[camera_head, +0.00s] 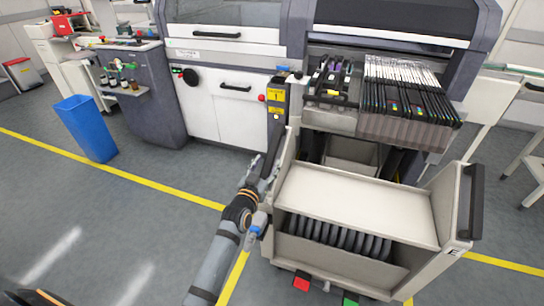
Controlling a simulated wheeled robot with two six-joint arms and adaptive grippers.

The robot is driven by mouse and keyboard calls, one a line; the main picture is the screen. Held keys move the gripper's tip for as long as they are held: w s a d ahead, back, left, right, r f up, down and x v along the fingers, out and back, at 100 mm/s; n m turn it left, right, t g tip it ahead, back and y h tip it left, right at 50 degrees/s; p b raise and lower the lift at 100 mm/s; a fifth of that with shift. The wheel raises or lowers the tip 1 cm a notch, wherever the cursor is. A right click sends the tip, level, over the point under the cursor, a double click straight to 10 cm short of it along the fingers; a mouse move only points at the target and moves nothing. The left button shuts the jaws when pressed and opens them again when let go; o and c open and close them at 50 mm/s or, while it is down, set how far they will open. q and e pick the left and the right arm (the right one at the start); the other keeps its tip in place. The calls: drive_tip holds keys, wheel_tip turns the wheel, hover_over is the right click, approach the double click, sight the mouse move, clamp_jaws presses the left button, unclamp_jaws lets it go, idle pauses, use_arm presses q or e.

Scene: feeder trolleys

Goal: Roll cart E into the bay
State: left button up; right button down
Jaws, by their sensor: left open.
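Cart E (355,204) is a beige trolley with a flat top shelf, dark coiled hoses in its front and an "E" label at its right corner. It stands in front of the machine's bay (352,151), below the feeder bank. A black handle (470,202) is on its right side panel. Red (301,281) and green (350,299) pedals show at its foot. My left gripper (262,172) is open beside the cart's left side panel; I cannot tell whether it touches. The cart's left side is partly hidden by my arm. My right gripper is out of view.
The machine (222,108) fills the back, with black feeders (408,90) overhanging the cart's far end. A blue bin (87,128) and a side bench (112,45) stand left. Yellow floor lines (120,171) run around the cart.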

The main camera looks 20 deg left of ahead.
use_arm(q)
drive_tip(key=w, duration=0.5)
drive_tip(key=shift+w+d, duration=0.1)
drive_tip(key=shift+w, duration=0.15)
drive_tip(key=shift+c, duration=0.4)
clamp_jaws()
